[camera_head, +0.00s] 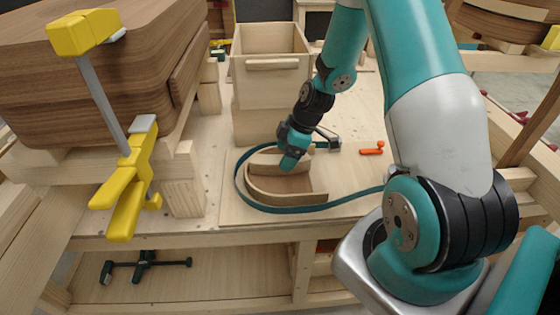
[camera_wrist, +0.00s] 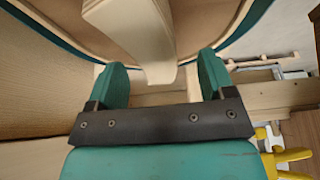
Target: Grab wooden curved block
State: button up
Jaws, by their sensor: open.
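The light wooden curved block (camera_wrist: 128,28) shows in the wrist view, its narrow end between the two teal fingers of my gripper (camera_wrist: 161,72). The fingers are spread, with a gap visible on each side of that end. In the head view my gripper (camera_head: 290,160) points down over the curved block (camera_head: 263,161), hiding part of it. The block stands inside a U-shaped bent wooden form (camera_head: 262,197). A teal strap (camera_head: 240,185) loops around the form.
A wooden box (camera_head: 270,65) stands behind on the workbench (camera_head: 205,215). A large brown laminated piece with a yellow clamp (camera_head: 130,180) is at left. An orange-red tool (camera_head: 372,149) lies to the right. The board between it and the form looks mostly clear.

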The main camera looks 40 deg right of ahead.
aim_at(280, 158)
jog(key=shift+w+p+x, duration=0.2)
jog(key=shift+p+x, duration=0.55)
jog(key=shift+x, duration=1.2)
jog(key=shift+d, duration=0.1)
jog(key=c, duration=1.1)
jog(key=shift+r, duration=0.1)
